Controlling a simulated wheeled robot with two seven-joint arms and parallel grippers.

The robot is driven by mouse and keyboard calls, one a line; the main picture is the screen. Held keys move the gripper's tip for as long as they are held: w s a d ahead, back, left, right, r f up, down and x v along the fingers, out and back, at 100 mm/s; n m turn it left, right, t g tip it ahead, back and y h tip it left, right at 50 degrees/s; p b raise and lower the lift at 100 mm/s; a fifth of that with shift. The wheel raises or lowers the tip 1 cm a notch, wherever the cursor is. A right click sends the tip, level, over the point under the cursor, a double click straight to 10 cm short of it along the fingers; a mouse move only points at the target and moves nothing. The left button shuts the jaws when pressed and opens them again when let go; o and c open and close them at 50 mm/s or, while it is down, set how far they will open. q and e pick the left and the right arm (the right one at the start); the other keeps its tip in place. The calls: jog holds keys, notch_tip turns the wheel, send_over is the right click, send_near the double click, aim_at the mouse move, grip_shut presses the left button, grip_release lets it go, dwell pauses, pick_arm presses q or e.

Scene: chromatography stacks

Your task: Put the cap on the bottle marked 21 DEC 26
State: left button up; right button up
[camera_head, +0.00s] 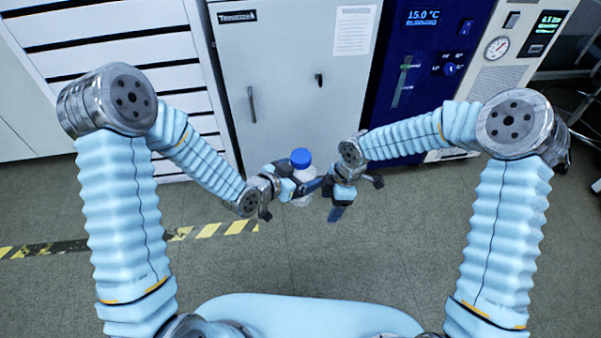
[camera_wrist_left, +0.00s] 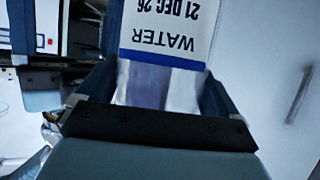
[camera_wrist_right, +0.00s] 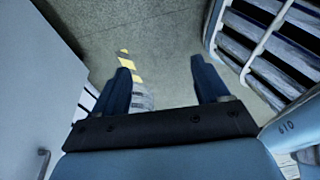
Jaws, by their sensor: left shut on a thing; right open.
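The bottle (camera_head: 303,173) is a clear one held upright in the air, with a blue cap (camera_head: 301,158) at its top. I cannot tell how tightly the cap sits. My left gripper (camera_head: 297,184) is shut on the bottle's body. The left wrist view shows the bottle's label (camera_wrist_left: 168,42) between the fingers, reading WATER and 21 DEC 26 upside down. The cap is out of that view. My right gripper (camera_head: 327,199) is just right of the bottle. In the right wrist view its fingers (camera_wrist_right: 164,88) are apart, with nothing between them.
A grey cabinet (camera_head: 285,90) with a handle stands behind the grippers. A dark blue unit (camera_head: 425,75) showing 15.0 °C is to its right, and a white drawer stack (camera_head: 110,45) to its left. The floor (camera_head: 390,220) is open, with yellow and black tape (camera_head: 207,231) at left.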

jog(key=w+a+r+n+t+h, duration=0.25)
jog(key=w+r+n, duration=0.45)
jog(key=r, duration=0.4)
notch_tip(320, 180, up, 11)
jog(key=n+g, duration=0.2)
send_over(301, 156)
jog(key=shift+f+t, duration=0.15)
jog(key=shift+t, duration=0.1)
notch_tip(301, 156, down, 8)
jog(key=shift+f, duration=0.1)
